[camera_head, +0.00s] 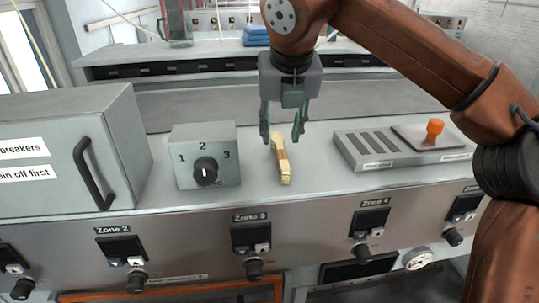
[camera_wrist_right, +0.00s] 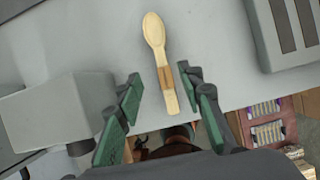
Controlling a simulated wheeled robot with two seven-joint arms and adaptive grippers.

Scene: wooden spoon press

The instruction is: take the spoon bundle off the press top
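The spoon bundle (camera_head: 282,160) is pale wood with a darker tan band around its middle. It lies on the grey press top (camera_head: 258,190), handle toward the front edge. It also shows in the right wrist view (camera_wrist_right: 160,62), its handle end lying between the fingertips. My right gripper (camera_head: 282,136) is open above the bundle, with one green-padded finger to each side. In the right wrist view the open fingers (camera_wrist_right: 160,95) flank the handle without touching it. My left gripper is in neither view.
A grey box with a 1-2-3 dial (camera_head: 204,157) stands left of the bundle. A slotted box with an orange knob (camera_head: 405,147) stands to the right. A breaker cabinet (camera_head: 70,150) is at far left. The press top is clear right around the bundle.

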